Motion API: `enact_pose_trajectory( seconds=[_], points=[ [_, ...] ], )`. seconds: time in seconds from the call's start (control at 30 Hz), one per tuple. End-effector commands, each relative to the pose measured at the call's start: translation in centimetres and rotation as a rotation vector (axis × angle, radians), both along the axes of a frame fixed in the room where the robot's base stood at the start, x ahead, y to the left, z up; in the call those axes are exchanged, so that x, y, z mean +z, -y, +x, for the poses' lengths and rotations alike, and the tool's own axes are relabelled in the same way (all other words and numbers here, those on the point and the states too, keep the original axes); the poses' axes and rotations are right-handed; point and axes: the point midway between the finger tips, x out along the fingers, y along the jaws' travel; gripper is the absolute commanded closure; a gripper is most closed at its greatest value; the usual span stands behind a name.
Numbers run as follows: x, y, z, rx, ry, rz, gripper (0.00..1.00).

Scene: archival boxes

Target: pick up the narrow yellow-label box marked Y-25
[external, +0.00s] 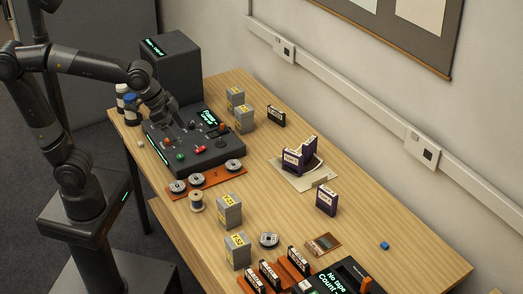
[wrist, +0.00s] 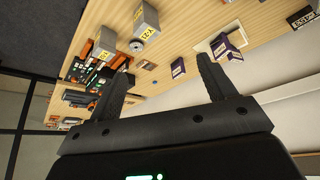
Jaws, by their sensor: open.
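Several narrow grey boxes with yellow labels stand upright on the wooden table. Two are near the front, one box (external: 229,212) and another box (external: 237,252); two more, a box (external: 235,98) and a box (external: 244,119), stand at the back beside the console. The labels are too small to read surely, so I cannot tell which is Y-25. In the wrist view two grey yellow-label boxes show, one at the top (wrist: 147,17) and one left of it (wrist: 106,42). My gripper (external: 168,118) is open and empty above the dark console, apart from every box; its spread fingers show in the wrist view (wrist: 163,68).
The dark console (external: 205,155) lies under my gripper, with a tall dark unit (external: 172,65) behind it. Reels on an orange strip (external: 207,180), a spool (external: 196,203) and a loose reel (external: 269,240) lie near the boxes. Purple boxes (external: 326,200) stand right.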

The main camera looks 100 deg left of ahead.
Motion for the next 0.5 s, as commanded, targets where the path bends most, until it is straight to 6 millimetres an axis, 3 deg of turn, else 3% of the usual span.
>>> enact_pose_trajectory(
  seconds=[0.2,0.5],
  points=[
    [-1.3,-8.4,5.0,0.126,-0.019,-0.01,0.24],
    [-5.4,-21.8,8.7,0.29,-0.037,-0.017,0.24]
  ],
)
